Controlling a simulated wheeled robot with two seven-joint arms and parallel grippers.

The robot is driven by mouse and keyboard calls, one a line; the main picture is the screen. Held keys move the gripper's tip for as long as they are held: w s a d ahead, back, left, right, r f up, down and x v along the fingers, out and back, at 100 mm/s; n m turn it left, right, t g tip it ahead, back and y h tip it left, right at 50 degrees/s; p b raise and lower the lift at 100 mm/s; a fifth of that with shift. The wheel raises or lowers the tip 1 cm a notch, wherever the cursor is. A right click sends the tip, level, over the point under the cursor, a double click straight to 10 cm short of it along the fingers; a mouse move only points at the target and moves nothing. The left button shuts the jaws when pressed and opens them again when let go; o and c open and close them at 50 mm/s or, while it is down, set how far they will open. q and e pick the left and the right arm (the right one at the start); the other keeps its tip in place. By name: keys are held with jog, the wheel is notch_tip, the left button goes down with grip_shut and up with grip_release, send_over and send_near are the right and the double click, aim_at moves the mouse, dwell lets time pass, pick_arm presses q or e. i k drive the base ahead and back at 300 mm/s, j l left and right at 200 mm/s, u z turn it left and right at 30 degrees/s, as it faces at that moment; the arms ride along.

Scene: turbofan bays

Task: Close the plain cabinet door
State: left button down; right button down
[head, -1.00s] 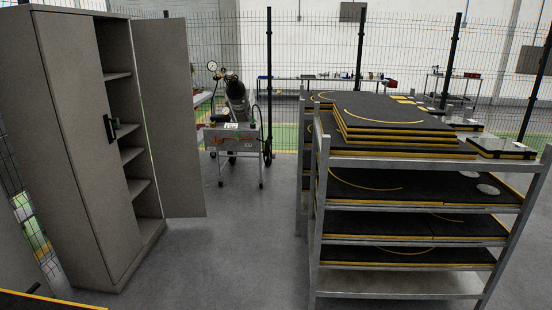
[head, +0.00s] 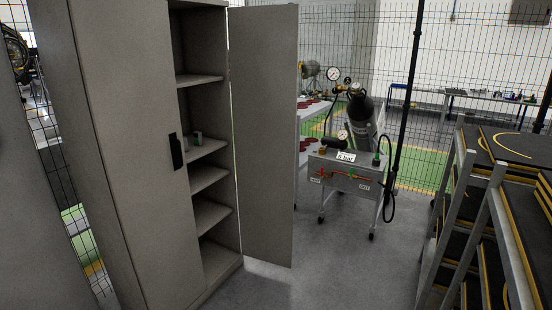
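The plain grey cabinet (head: 135,150) stands at the left in the head view. Its left door is shut and carries a black handle (head: 176,151). Its right door (head: 264,135) stands wide open, swung out to the right. Open shelves (head: 209,183) show between the two doors. The open door's handle is not visible. Neither of my grippers is in view.
A gauge cart (head: 345,172) with a dark cylinder stands right of the open door. A metal rack (head: 497,205) with dark, yellow-edged mats is at the right. Grey floor (head: 330,270) lies clear between the open door and the rack. A wire fence runs behind.

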aim_at(263, 40)
jog(key=i+z, duration=0.15)
jog(key=i, duration=0.45)
jog(key=i+j+z, duration=0.15)
jog(key=i, duration=0.45)
jog(key=i+j+z, duration=0.15)
jog(key=i, duration=0.5)
jog(key=i+z, duration=0.2)
jog(key=i, duration=0.5)
jog(key=i+j+z, duration=0.2)
jog(key=i, duration=0.45)
jog(key=i+j, duration=0.2)
